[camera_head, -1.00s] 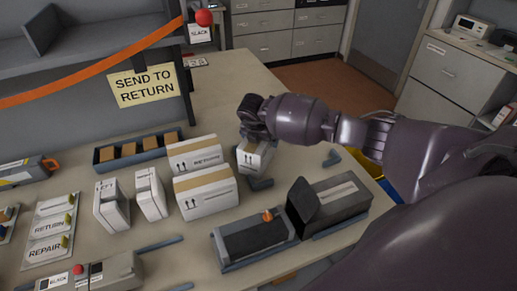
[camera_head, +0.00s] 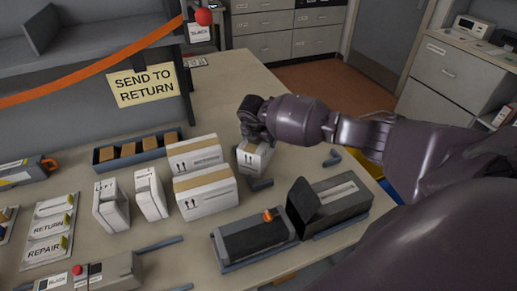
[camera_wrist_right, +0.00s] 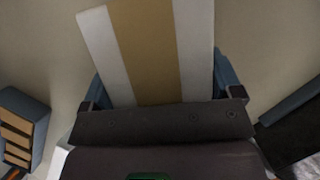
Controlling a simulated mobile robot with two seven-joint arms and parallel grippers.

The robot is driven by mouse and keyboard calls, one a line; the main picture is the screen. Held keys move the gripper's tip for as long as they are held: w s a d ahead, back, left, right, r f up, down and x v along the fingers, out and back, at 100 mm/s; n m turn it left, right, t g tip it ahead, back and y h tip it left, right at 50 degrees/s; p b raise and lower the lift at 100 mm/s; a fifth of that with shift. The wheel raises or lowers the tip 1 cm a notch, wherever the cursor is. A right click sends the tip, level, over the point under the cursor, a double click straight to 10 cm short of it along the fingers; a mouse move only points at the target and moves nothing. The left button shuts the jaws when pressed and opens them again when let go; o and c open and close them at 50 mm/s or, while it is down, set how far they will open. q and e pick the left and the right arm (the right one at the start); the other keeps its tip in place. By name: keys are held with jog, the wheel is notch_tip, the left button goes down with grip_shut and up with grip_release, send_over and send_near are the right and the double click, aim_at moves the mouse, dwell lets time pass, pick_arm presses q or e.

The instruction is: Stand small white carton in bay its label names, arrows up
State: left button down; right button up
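The small white carton (camera_head: 252,158), with a tan tape strip on top, stands on the table beyond the larger white boxes. Dark up arrows show upright on its front face. Its label is not readable. My right gripper (camera_head: 253,137) is above it, pointing down. In the right wrist view, the carton top (camera_wrist_right: 150,50) lies between the two blue fingers of my right gripper (camera_wrist_right: 163,85). The fingers are close along both sides; whether they press on it cannot be told. My left gripper is not in view.
Two larger white cartons (camera_head: 205,192) stand left of the small carton. Low dark corner pieces (camera_head: 261,184) lie on the table around it. A black machine (camera_head: 330,205) is in front on the right. A blue tray (camera_head: 108,166) is at the back left. The far table is clear.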

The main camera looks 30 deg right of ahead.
jog(key=c, duration=0.4)
jog(key=shift+w+r, duration=0.1)
jog(key=shift+r, duration=0.45)
notch_tip(320, 180, up, 20)
jog(key=shift+f, duration=0.25)
